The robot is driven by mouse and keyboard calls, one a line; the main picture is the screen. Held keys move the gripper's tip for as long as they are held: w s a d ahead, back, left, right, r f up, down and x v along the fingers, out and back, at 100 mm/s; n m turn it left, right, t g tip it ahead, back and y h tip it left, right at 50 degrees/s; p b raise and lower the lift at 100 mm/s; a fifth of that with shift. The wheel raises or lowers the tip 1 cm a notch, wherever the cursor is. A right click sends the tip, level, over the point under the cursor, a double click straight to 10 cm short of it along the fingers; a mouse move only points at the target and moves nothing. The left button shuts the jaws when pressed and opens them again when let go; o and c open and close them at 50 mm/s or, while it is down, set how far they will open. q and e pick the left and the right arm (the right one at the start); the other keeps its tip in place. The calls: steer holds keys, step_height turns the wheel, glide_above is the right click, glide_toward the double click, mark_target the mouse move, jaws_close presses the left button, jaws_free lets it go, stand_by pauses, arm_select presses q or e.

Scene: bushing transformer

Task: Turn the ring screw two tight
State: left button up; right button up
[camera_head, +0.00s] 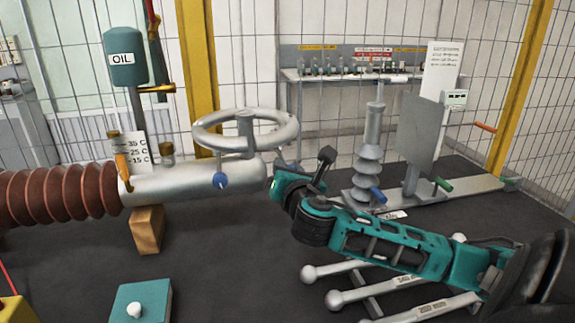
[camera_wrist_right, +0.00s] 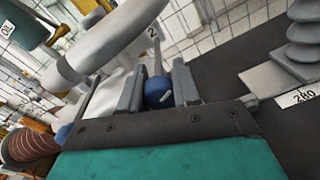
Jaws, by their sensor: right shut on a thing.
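The silver cylinder (camera_head: 190,183) lies sideways with a large silver ring (camera_head: 248,130) on top; the ring also shows in the wrist view (camera_wrist_right: 112,45). A blue ring screw (camera_head: 220,180) sits on the cylinder's front side. My right gripper (camera_wrist_right: 158,88) is at the cylinder's right end, with its fingers on both sides of another blue screw, ring screw two (camera_wrist_right: 157,92), below a label marked 2 (camera_wrist_right: 152,32). It is shut on this screw. In the head view my gripper hides that screw. My left gripper is not in view.
A ribbed brown bushing (camera_head: 65,194) joins the cylinder on the left. A wooden block (camera_head: 147,229) is under it. A grey ribbed insulator (camera_head: 369,165) stands beyond my right arm. Several silver rods (camera_head: 350,297) lie below the arm. A teal box (camera_head: 140,303) is in front.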

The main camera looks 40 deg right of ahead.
steer(key=m, duration=0.9)
steer(key=shift+m, duration=0.3)
steer(key=m, duration=0.5)
steer(key=shift+t+y, duration=0.3)
steer(key=m, duration=0.4)
steer(key=shift+m, duration=0.3)
steer(key=o, duration=1.1)
steer(key=shift+c, duration=0.2)
